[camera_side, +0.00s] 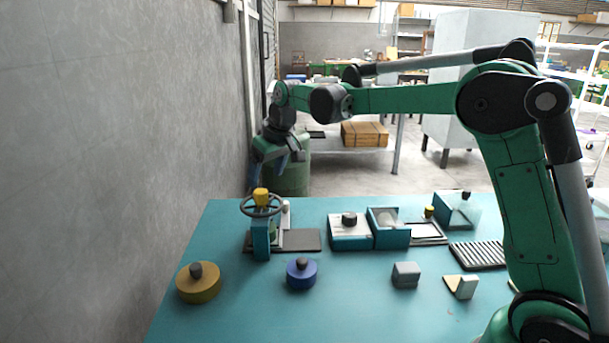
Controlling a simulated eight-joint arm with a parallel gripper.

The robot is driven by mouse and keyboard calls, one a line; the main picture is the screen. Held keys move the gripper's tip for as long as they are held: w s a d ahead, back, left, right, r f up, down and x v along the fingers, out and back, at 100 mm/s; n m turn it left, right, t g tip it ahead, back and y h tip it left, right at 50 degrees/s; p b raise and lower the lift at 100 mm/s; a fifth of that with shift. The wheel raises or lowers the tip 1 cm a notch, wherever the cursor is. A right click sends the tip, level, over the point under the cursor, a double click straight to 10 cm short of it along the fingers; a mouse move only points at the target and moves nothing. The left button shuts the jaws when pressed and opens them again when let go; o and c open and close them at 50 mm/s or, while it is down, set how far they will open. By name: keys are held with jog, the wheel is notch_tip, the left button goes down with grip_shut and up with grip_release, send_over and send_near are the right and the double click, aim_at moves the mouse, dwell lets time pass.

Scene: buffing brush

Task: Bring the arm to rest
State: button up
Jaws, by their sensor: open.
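My gripper (278,160) hangs at the end of my green arm, over the far left part of the table. It is open, and nothing shows between its fingers. In the picture it is just above a handwheel (246,208) with a yellow top (261,196), on a teal stand with a dark base. A clear gap shows between the fingers and the wheel. A yellow round piece with a dark knob (198,285) and a blue round piece with a dark knob (301,276) stand at the front left. I cannot tell which item is the buffing brush.
The teal table (350,315) carries a box with a dark knob (350,235), an open teal box (389,232), a grey block (406,275), a wedge piece (466,287) and a ribbed dark tray (478,255). A grey wall (110,130) stands close on the left. The front middle is clear.

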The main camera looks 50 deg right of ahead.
jog(key=shift+s+r, duration=0.1)
jog(key=shift+r, duration=0.15)
jog(key=shift+s+r, duration=0.1)
jog(key=shift+s, duration=0.05)
jog(key=s+a+f+t, duration=0.1)
jog(key=s+a, duration=0.1)
jog(key=s, duration=0.7)
jog(key=s+a+f+t, duration=0.1)
jog(key=s+a, duration=0.2)
jog(key=s, duration=0.7)
jog(key=shift+s+f+t, duration=0.25)
jog(key=shift+f+t, duration=0.1)
jog(key=shift+t, duration=0.05)
